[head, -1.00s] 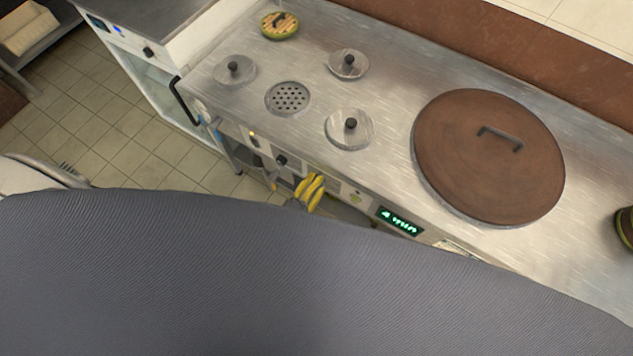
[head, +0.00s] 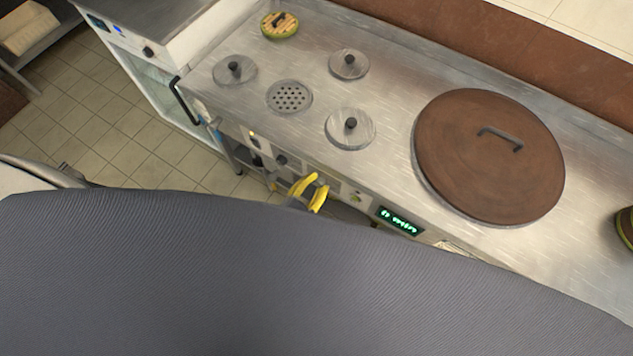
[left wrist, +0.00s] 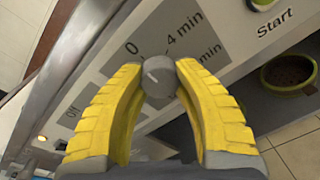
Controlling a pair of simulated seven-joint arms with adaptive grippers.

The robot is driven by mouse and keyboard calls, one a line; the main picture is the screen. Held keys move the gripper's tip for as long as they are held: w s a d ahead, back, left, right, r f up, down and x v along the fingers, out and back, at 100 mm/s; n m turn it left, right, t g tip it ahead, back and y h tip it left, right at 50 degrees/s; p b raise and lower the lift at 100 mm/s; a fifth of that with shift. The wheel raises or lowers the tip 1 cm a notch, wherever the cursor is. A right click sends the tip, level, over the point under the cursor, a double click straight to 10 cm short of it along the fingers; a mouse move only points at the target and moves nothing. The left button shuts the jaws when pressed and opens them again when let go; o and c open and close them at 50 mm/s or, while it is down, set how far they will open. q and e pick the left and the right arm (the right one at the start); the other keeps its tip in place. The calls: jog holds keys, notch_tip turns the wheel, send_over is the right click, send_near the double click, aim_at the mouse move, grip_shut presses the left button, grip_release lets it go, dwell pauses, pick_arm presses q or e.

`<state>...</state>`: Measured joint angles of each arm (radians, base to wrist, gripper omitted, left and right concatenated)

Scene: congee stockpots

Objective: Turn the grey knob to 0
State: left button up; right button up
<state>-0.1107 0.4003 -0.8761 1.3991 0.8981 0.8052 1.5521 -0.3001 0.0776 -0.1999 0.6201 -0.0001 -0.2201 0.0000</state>
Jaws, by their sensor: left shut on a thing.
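The grey knob (left wrist: 158,88) sits on the front control panel, between the two yellow fingers of my left gripper (left wrist: 159,70) in the left wrist view. The gripper is shut on the knob. The knob's white mark points to the upper left, roughly toward the printed 0 (left wrist: 131,47). A "4 min" label (left wrist: 185,32) and another "min" label lie to the right of the 0. In the head view my left gripper (head: 311,192) is at the panel, and its fingers hide the knob. My right gripper is not in view.
A green-lit display (head: 399,221) is on the panel right of the gripper. A Start button (left wrist: 262,3) shows in the left wrist view. Above are a steel counter with lidded wells and a large brown lid (head: 488,155). A black handle (head: 184,101) juts out at the left.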

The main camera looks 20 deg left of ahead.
pick_arm(q)
jog(key=shift+w+a+n, duration=0.1)
jog(key=shift+a+n, duration=0.05)
jog(key=shift+n, duration=0.15)
dwell(0.4)
jog(key=o, duration=1.3)
jog(key=v, duration=1.2)
jog(key=shift+f, duration=0.1)
